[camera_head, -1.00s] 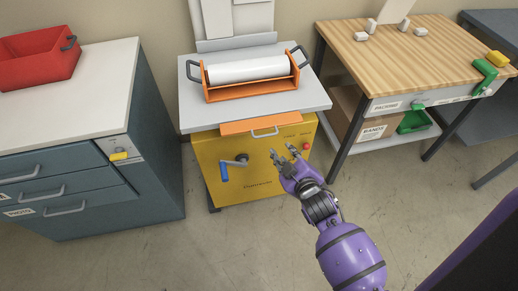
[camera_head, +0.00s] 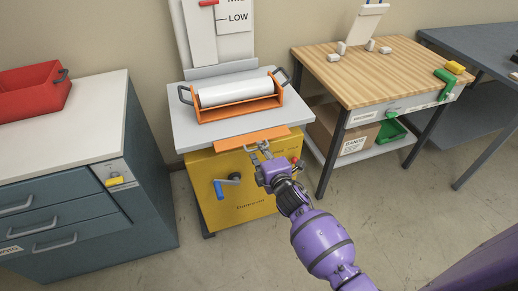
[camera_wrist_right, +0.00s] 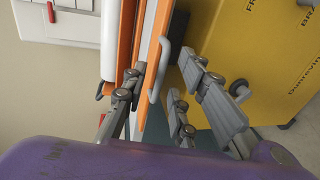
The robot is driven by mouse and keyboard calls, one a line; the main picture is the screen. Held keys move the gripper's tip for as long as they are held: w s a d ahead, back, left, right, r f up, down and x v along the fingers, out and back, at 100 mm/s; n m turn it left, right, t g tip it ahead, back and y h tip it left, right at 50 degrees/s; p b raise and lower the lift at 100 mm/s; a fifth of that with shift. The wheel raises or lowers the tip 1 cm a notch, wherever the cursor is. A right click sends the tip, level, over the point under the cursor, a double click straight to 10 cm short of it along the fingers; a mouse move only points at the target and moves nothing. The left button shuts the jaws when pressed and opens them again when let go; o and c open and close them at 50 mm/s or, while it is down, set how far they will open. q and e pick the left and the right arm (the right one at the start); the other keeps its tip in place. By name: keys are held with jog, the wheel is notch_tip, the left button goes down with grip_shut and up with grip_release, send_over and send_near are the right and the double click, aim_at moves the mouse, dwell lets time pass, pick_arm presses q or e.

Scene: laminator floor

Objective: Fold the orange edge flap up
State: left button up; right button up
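The orange edge flap (camera_head: 235,142) runs along the front edge of the grey top of the yellow machine and hangs low there. A grey bar handle sits on it; in the right wrist view the handle (camera_wrist_right: 155,85) stands out from the orange flap (camera_wrist_right: 152,45). My right gripper (camera_head: 258,150) is at the flap's handle. In the right wrist view my right gripper (camera_wrist_right: 165,85) is open, with its fingers spread on either side of the handle. I cannot tell whether any finger touches it. My left gripper is not in view.
An orange frame with a white roller (camera_head: 236,93) stands on the grey top (camera_head: 180,125). A blue-handled crank (camera_head: 219,189) and a red button are on the yellow front (camera_head: 245,205). A drawer cabinet (camera_head: 60,130) stands left, a wooden bench (camera_head: 385,75) right. Open floor lies in front.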

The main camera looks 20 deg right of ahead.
jog(key=shift+x, duration=1.35)
grip_shut()
